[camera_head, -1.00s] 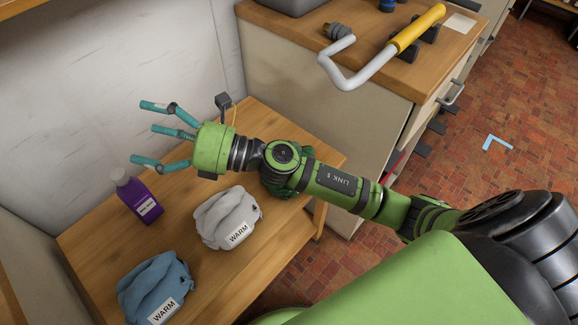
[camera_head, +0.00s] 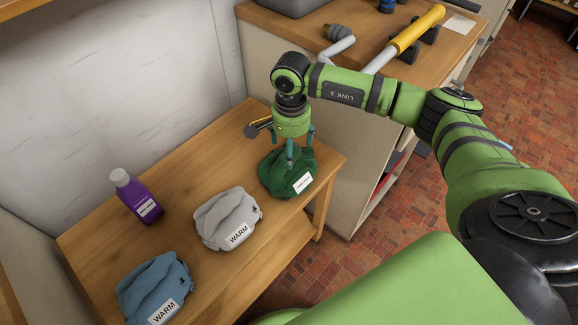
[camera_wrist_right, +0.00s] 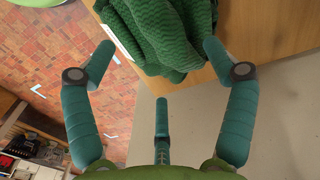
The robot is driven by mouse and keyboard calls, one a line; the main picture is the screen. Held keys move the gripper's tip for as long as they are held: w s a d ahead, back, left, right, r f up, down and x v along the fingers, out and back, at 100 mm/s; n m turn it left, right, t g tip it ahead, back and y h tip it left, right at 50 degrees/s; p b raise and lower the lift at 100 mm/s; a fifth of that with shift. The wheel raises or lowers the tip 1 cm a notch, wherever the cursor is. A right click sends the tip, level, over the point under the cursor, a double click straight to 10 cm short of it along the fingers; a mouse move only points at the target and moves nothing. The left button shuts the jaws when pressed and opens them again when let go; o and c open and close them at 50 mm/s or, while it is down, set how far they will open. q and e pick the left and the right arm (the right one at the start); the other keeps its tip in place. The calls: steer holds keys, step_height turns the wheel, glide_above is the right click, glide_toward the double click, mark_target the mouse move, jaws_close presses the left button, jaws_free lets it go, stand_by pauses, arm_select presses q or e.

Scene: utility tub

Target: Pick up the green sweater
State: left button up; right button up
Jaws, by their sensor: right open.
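The green sweater (camera_head: 284,180) lies folded at the right end of the wooden table in the head view, with a white label on its front. My right gripper (camera_head: 291,148) points down over it, its fingers at or just above the cloth; I cannot tell if they touch. In the right wrist view the sweater (camera_wrist_right: 165,30) fills the top middle, beyond the spread fingers of my right gripper (camera_wrist_right: 158,75). That gripper is open and nothing is between its fingers. My left gripper is not in view.
A grey sweater (camera_head: 228,215), a blue sweater (camera_head: 155,285) and a purple bottle (camera_head: 138,198) stand on the same wooden table (camera_head: 195,165). A cabinet (camera_head: 350,130) with a pipe and tools on top stands close on the right. Brick floor (camera_head: 420,215) lies beyond the table.

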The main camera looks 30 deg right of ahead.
mark_target(284, 184)
step_height(284, 184, down, 5)
steer(key=shift+w+a+r, duration=0.1)
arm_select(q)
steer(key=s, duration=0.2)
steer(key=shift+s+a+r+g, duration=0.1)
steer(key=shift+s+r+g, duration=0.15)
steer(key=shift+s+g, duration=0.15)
arm_select(e)
steer(key=c, duration=1.7)
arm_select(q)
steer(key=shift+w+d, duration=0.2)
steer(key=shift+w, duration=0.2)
arm_select(e)
steer(key=shift+a, duration=0.1)
